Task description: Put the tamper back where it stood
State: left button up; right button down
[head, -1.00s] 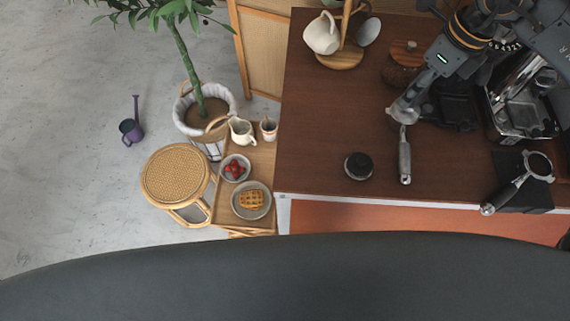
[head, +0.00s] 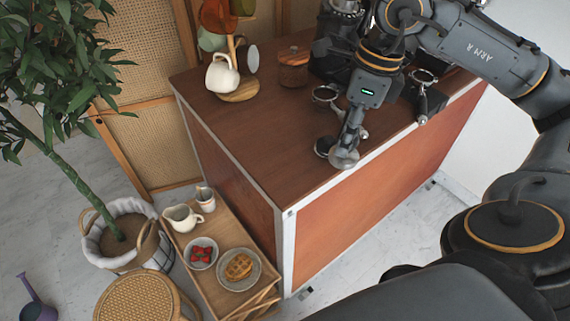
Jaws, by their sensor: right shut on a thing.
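My right gripper (head: 351,136) comes in from the upper right and is shut on the tamper (head: 344,158). Only the tamper's round, silvery lower end shows below the fingers; the fingers hide its handle. The tamper is over the front part of the brown counter, near its front edge. A small round black piece (head: 323,146) is on the counter just left of the tamper and partly behind it. I cannot tell whether the tamper touches it or the counter. My left gripper is out of view.
A portafilter (head: 325,93) is behind the gripper, its handle partly hidden. Another (head: 425,98) lies on a dark mat to the right. A wooden-lidded jar (head: 293,68) and a mug tree with a white mug (head: 222,74) stand behind.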

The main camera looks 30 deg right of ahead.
jog(key=w+a+f+p, duration=0.1)
jog(key=w+f, duration=0.2)
jog(key=f, duration=0.1)
jog(key=w+a+f+p, duration=0.1)
jog(key=w+a+f, duration=0.1)
jog(key=w+f, duration=0.2)
jog(key=w+a+f+p, duration=0.1)
jog(key=w+f+p, duration=0.1)
jog(key=w+f, duration=0.1)
jog(key=shift+w+a+f, duration=0.15)
jog(key=shift+w+f, duration=0.25)
jog(key=shift+w, duration=0.3)
jog(key=shift+f, duration=0.2)
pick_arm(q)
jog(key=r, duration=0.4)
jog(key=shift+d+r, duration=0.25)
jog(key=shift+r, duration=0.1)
pick_arm(e)
jog(key=shift+f+b, duration=0.2)
jog(key=shift+b, duration=0.1)
jog(key=c, duration=0.9)
grip_release()
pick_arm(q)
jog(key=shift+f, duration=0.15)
pick_arm(e)
jog(key=shift+o, duration=0.2)
jog(key=shift+r, duration=0.1)
